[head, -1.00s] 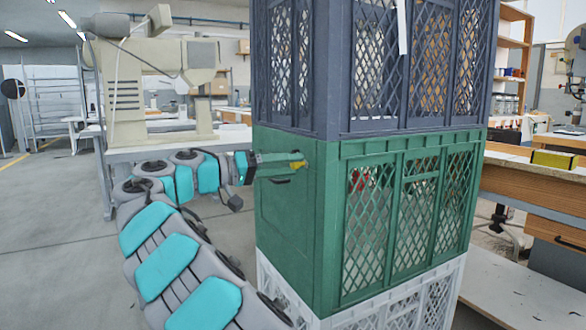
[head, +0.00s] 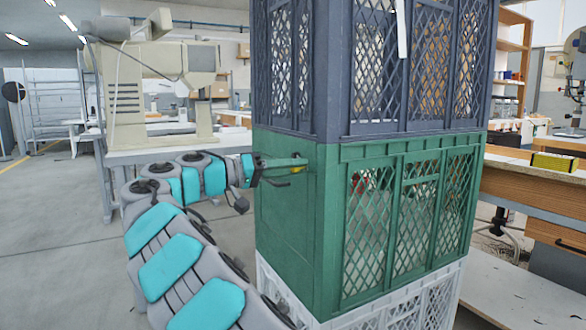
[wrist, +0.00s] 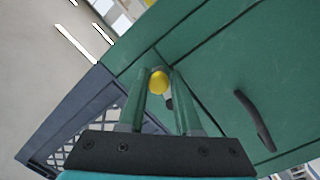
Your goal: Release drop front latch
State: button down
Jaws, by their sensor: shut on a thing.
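The green crate (head: 395,225) is the middle one of a stack, with a plain green end panel (head: 285,225) on its left side. A yellow latch knob (wrist: 158,82) sits at the upper part of this panel, near its edge. My gripper (wrist: 160,76) has its two green fingers on either side of the knob, shut on it. In the head view my gripper (head: 298,163) reaches the panel from the left, and its fingers hide nearly all of the knob. A dark curved handle (wrist: 255,120) stands out from the panel beside the fingers.
A dark blue-grey crate (head: 385,80) rests on top of the green one, and a white crate (head: 400,300) is below. A workbench with wooden drawers (head: 530,200) stands at right. A beige machine (head: 150,85) is behind my arm. Floor at left is clear.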

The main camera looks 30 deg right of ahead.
jog(key=shift+r, duration=0.1)
jog(key=shift+s+r+n+p, duration=0.1)
jog(key=shift+r+n+p, duration=0.35)
jog(key=shift+p, duration=0.55)
jog(key=shift+r+n+p, duration=0.3)
jog(key=shift+n+p, duration=0.35)
jog(key=shift+p, duration=0.3)
jog(key=shift+n, duration=0.3)
jog(key=shift+f, duration=0.1)
jog(key=c, duration=0.7)
grip_release()
jog(key=shift+f, duration=0.1)
jog(key=shift+a, duration=0.1)
